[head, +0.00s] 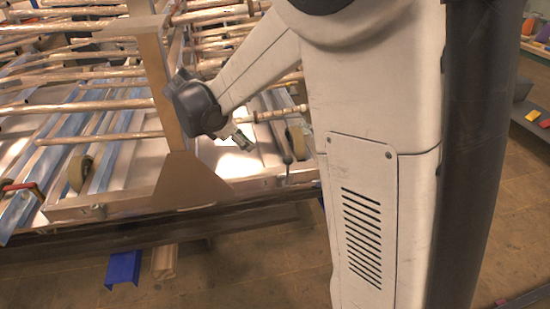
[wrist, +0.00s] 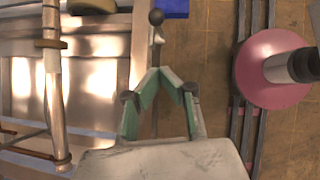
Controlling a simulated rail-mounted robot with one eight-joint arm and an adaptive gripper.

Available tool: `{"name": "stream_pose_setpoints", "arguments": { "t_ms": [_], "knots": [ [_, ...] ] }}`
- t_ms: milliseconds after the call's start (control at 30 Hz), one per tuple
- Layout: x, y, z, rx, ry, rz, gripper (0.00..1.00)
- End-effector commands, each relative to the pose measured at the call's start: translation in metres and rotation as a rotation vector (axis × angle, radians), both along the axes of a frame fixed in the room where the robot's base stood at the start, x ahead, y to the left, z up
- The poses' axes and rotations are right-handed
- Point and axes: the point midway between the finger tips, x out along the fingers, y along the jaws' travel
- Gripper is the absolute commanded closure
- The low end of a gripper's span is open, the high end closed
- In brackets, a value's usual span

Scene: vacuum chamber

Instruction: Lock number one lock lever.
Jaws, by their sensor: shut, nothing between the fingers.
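A lock lever with a dark ball knob (wrist: 156,17) and a pale shaft stands at the frame's edge in the wrist view. What looks like the same lever (head: 287,158) shows small in the head view, at the front beam. No number is readable on it. My gripper (wrist: 158,70) has green-sided fingers that converge to shut tips with nothing held. The tips point at the lever's shaft, just below the knob in the picture; I cannot tell whether they touch it. In the head view my gripper (head: 243,141) is small, left of and above the lever.
A metal frame with copper-coloured tubes (head: 85,105) fills the left of the head view. Its upright post (head: 155,85) stands left of my wrist. A wheel (head: 297,142) sits near the lever. A red-handled part (head: 22,187) lies far left. Open floor (head: 255,260) lies in front.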

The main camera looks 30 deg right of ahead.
Motion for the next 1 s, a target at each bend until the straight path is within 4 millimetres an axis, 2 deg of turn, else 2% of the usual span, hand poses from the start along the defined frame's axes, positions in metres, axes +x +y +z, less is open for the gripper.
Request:
{"name": "stream_pose_setpoints", "arguments": {
  "t_ms": [200,367,833,1000],
  "knots": [
    [0.0,-0.001,-0.002,0.001,-0.001,-0.001,1.0],
    [-0.001,-0.01,-0.014,0.001,-0.002,-0.003,1.0],
    [-0.004,-0.057,-0.086,0.0,-0.001,-0.004,1.0],
    [-0.007,-0.08,-0.089,0.001,-0.002,-0.005,1.0]
  ]
}}
